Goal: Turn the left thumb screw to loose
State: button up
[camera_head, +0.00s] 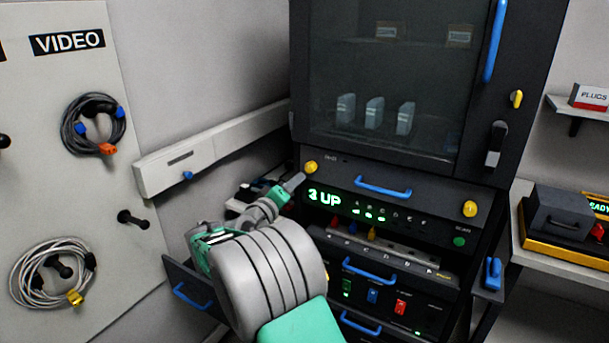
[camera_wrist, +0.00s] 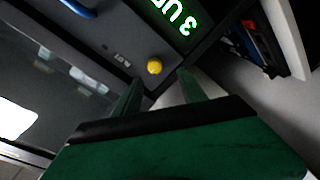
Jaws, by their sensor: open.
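The left thumb screw (camera_head: 311,167) is a yellow knob at the upper left corner of the dark rack panel, above the green "3 UP" display (camera_head: 324,198). In the wrist view the thumb screw (camera_wrist: 154,67) shows just beyond my fingertips, near the panel's edge. My gripper (camera_head: 299,180) is beside and just below the left thumb screw. In the wrist view my gripper (camera_wrist: 160,85) has its two green fingers apart, with nothing between them. I cannot tell whether a fingertip touches the knob. The right thumb screw (camera_head: 470,209) is a similar yellow knob.
A blue handle (camera_head: 383,187) sits on the panel between the screws. A glass-fronted cabinet (camera_head: 340,140) is above. Below are a row of ports and drawers with blue handles (camera_head: 368,270). A wall board with hung cables (camera_head: 60,200) stands left, and a shelf (camera_head: 575,255) right.

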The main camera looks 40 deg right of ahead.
aim_at(308, 168)
jog(key=shift+h, duration=0.3)
jog(key=x, duration=0.2)
jog(key=p+x, duration=0.1)
jog(key=x, duration=0.2)
jog(key=r+x, duration=0.1)
jog(key=x, duration=0.2)
jog(key=shift+p, duration=0.4)
jog(key=shift+c, duration=0.3)
grip_shut()
